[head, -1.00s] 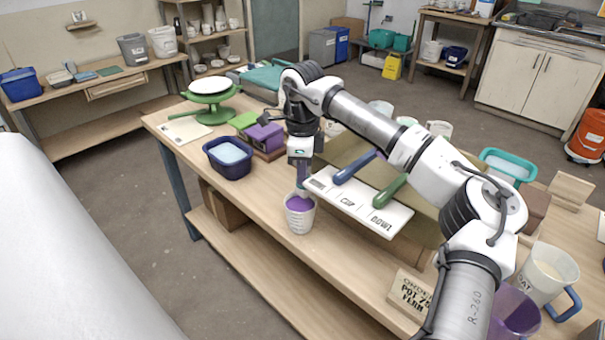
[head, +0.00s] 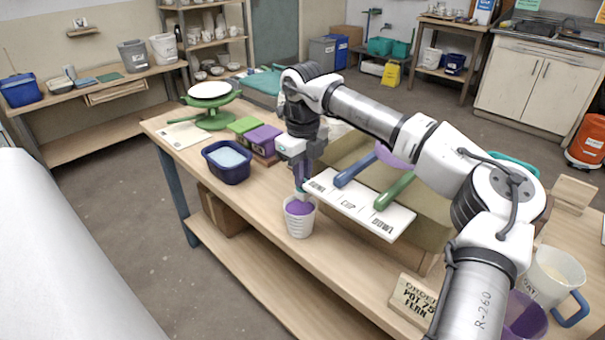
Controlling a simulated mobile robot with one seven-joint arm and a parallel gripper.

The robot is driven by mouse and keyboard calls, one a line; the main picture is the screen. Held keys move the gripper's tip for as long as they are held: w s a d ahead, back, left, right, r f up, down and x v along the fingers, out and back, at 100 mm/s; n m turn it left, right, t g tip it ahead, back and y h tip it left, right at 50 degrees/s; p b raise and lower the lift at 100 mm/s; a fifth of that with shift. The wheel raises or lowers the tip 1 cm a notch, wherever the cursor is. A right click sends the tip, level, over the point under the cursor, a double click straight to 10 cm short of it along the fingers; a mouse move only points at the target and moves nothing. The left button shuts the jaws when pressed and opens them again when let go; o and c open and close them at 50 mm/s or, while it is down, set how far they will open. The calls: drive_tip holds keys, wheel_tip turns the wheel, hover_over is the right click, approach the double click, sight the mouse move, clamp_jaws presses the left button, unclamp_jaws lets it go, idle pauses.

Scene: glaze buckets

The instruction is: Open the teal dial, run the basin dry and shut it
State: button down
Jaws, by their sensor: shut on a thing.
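My gripper (head: 301,183) points down at the left end of the white board, just above a white cup. A sliver of teal (head: 303,187) shows at its fingertips; I take this as the teal dial, mostly hidden by the fingers. The gripper looks shut on it. The white cup (head: 299,225) stands upright below, near the table's front edge, with purple liquid (head: 299,207) in it. Something round and purple (head: 396,154) shows behind my arm; I cannot tell whether it is the basin's contents. The basin's inside and outlet are hidden.
The white lettered board (head: 352,207) carries a blue handle (head: 355,169) and a green handle (head: 394,190). A navy tub (head: 227,170) with pale blue liquid, green and purple blocks (head: 264,140) and a green stand (head: 212,110) are left. An order sign (head: 411,300) and jug (head: 553,278) are right.

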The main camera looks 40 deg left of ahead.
idle(0.4)
drive_tip(key=c, duration=1.8)
unclamp_jaws()
drive_tip(key=shift+o, duration=0.2)
wheel_tip(320, 180, up, 14)
drive_tip(key=b, duration=0.1)
